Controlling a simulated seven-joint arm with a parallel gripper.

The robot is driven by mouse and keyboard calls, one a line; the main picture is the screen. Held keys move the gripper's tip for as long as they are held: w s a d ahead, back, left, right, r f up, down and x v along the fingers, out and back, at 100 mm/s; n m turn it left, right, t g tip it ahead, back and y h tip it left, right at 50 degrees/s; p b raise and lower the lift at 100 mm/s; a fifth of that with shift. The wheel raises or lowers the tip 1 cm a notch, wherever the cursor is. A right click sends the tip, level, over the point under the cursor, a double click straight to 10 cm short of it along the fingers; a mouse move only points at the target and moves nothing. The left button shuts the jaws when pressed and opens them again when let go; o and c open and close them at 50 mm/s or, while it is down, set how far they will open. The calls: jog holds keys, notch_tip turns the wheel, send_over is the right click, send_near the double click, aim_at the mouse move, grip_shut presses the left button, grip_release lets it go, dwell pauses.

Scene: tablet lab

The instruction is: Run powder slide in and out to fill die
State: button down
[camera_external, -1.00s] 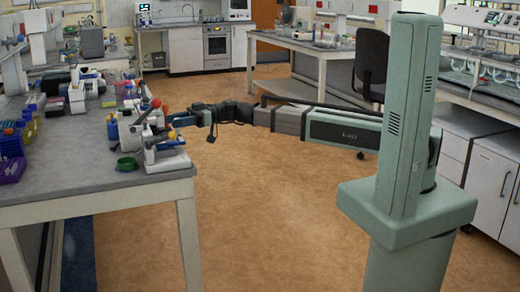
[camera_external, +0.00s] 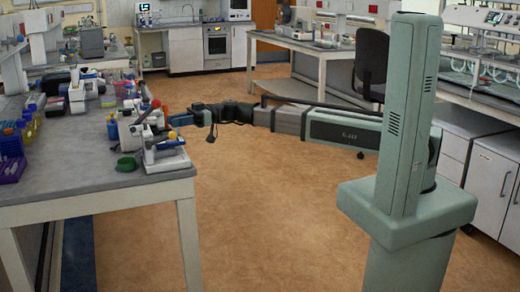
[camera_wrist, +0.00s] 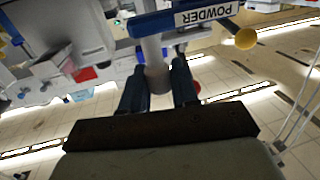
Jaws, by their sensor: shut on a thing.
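The small white and blue bench press (camera_external: 165,155) stands at the right edge of the left bench. In the wrist view its blue part carries a white label reading POWDER (camera_wrist: 207,13). A grey post (camera_wrist: 156,70) hangs below this part, between the two dark fingers of my gripper (camera_wrist: 157,88). My gripper is shut on this grey post. In the external view my gripper (camera_external: 182,120) reaches in from the right at the press, and its fingertips are small there. The die is not clearly visible in either view.
A yellow ball knob (camera_wrist: 245,39) sits right of the label, and part of a red ball (camera_wrist: 193,86) shows behind the right finger. A green bowl (camera_external: 127,164) and a purple rack (camera_external: 11,168) are on the bench. The floor right of the bench is clear.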

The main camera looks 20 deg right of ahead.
jog(key=a, duration=0.5)
jog(key=c, duration=1)
grip_release()
jog(key=w+d, duration=0.1)
jog(key=d, duration=0.8)
jog(key=w+d, duration=0.1)
jog(key=d, duration=0.3)
jog(key=shift+w+d, duration=0.3)
jog(key=shift+w, duration=0.05)
